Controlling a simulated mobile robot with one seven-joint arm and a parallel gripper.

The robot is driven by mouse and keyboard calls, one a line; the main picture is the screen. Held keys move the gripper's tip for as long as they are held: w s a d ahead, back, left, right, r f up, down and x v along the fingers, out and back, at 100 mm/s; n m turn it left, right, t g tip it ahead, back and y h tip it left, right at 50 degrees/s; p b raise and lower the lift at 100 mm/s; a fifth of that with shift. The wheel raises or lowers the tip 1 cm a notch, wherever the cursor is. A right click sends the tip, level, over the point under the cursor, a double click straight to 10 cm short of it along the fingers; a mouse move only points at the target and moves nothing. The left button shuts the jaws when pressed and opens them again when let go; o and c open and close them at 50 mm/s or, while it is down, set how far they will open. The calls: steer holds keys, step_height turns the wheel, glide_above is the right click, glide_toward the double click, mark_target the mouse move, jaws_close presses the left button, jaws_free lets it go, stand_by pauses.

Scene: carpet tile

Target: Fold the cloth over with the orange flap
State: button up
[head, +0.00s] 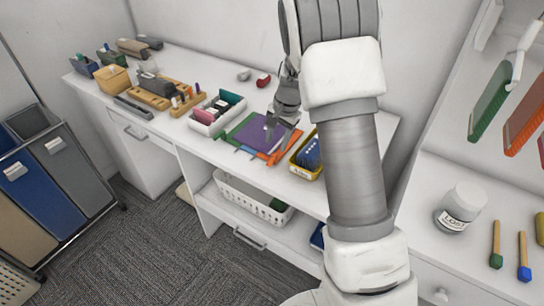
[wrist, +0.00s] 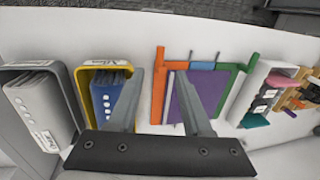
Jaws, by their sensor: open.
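The cloth (head: 262,133) lies flat on the white counter, a purple square with coloured edges. Its orange flap (head: 286,146) is on the right side in the head view, with green on the left and blue tabs in front. In the wrist view the purple part (wrist: 207,92) lies right of the orange flap (wrist: 157,88), partly behind a finger. My gripper (wrist: 161,72) is open and empty, its fingers on either side of the orange strip in the picture. In the head view it hangs over the cloth's right part; I cannot tell whether it touches.
A yellow-rimmed bin with blue contents (head: 308,155) stands close right of the cloth. A white tray (head: 217,113) stands close left. A grey bin (wrist: 43,105) shows in the wrist view. A red item (head: 263,81) lies behind. A white basket (head: 250,205) sits on the shelf below.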

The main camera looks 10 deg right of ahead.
mark_target(271, 161)
steer(key=f, duration=0.2)
steer(key=w+f, duration=0.1)
steer(key=f, duration=0.2)
steer(key=a+f, duration=0.1)
steer(key=f, duration=0.2)
steer(key=shift+w+a, duration=0.1)
steer(key=shift+w, duration=0.05)
jaws_close()
stand_by(1.1)
